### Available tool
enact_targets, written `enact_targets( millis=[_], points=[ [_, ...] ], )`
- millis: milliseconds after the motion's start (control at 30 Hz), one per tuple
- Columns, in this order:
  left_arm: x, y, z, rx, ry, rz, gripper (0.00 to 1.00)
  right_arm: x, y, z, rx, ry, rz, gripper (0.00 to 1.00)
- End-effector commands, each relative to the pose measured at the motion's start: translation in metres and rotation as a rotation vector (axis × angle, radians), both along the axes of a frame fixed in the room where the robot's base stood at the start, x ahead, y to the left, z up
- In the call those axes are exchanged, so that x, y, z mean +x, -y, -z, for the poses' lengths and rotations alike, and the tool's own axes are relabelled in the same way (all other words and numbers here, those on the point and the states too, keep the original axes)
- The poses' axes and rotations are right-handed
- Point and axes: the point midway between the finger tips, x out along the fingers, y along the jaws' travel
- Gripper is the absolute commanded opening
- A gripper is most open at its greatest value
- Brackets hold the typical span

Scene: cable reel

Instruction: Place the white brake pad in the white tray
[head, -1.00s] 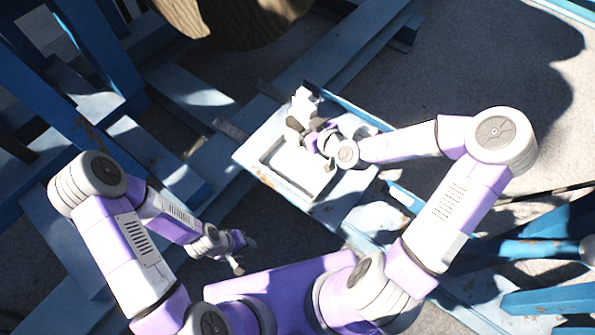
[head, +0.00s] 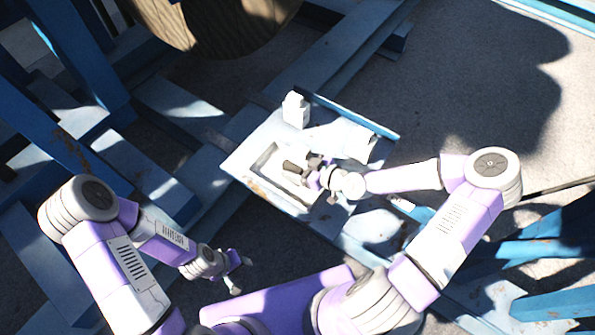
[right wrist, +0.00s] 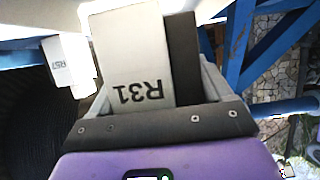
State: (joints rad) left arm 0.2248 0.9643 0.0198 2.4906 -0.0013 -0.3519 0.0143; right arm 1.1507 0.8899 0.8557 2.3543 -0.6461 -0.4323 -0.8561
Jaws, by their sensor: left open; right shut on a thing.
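The white brake pad (right wrist: 135,60), a pale block marked R31 with a dark layer along one side, is between the fingers of my right gripper (right wrist: 150,95) in the right wrist view. In the head view my right gripper (head: 312,174) is over the white tray (head: 262,157), a shallow tray with a shaded inner edge. A dark part of the pad seems to show at its tips; the pad's white face blends with the tray. I cannot tell whether the pad touches the tray floor. My left gripper (head: 241,274) is open and empty, low and left of the tray.
Another white block (head: 296,110) stands behind the tray; a block marked R57 (right wrist: 68,60) shows at left in the right wrist view. Blue beams (head: 85,65) stand at left. A large wooden reel (head: 215,22) is at the top.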

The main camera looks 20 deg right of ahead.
Motion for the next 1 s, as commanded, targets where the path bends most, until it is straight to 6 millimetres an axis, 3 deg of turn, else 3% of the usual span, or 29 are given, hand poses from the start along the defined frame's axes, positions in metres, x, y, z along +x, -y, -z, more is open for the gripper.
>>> enact_targets(
  millis=[200,567,600,733,1000],
  points=[
    [0.0,0.0,0.011,0.0,0.0,0.0,0.43,0.001,-0.001,0.027,0.002,0.003,0.001,0.11],
    [0.0,0.0,0.013,0.0,0.0,0.0,0.43,0.001,0.0,0.03,0.0,0.005,0.0,0.11],
    [0.0,0.0,0.013,0.0,0.0,0.0,0.43,0.0,0.0,0.031,0.0,0.0,0.001,0.82],
    [0.0,0.0,0.012,0.0,0.0,0.0,0.43,0.0,0.0,0.031,0.0,0.0,0.001,1.0],
    [0.0,0.0,0.01,0.0,0.0,0.0,0.43,0.0,0.0,0.029,0.0,0.0,0.001,1.0]
  ],
)
